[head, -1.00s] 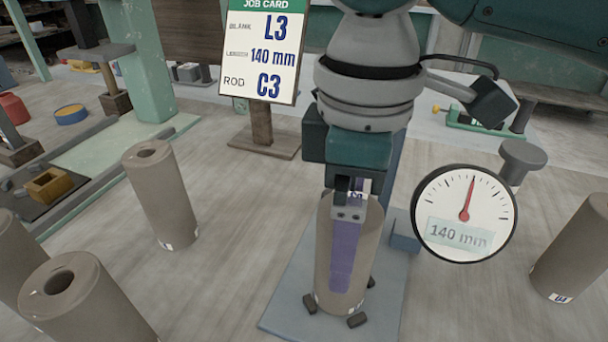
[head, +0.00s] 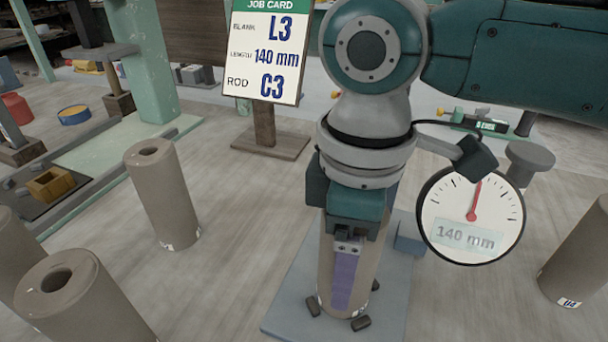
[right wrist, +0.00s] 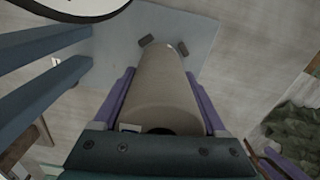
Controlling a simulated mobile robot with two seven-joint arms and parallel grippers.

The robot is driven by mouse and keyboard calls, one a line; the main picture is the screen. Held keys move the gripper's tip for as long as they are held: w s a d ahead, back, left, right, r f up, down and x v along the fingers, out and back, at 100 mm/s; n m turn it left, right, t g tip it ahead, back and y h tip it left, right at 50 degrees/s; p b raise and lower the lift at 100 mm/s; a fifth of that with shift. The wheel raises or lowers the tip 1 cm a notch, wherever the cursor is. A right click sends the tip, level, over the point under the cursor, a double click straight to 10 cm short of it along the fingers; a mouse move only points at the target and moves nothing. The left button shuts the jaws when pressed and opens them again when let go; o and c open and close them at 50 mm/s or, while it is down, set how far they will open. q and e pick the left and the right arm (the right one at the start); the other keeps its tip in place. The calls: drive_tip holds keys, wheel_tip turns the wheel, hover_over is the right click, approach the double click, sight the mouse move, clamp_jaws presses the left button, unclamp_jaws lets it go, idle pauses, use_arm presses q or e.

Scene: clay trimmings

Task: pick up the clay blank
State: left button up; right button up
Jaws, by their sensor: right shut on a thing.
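The clay blank (head: 368,278) is a grey-brown hollow cylinder, upright on a blue-grey plate (head: 290,318) among small dark stops, beside the dial gauge. My right gripper (head: 348,285) comes down from above and is shut on it, one purple finger along its near side. The far finger and the blank's top are hidden in the head view. In the right wrist view the blank (right wrist: 155,85) lies between both purple fingers (right wrist: 160,98), its base by two dark stops. No gap under the blank can be made out.
The dial gauge (head: 470,215) labelled 140 mm stands close to the right of my gripper. Other clay cylinders stand at left (head: 163,195), front left (head: 80,305) and right (head: 580,255). A job card (head: 264,55) reads L3, 140 mm, C3. Bare table lies left of the plate.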

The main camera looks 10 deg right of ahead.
clamp_jaws()
drive_tip(key=shift+r, duration=0.1)
idle(0.4)
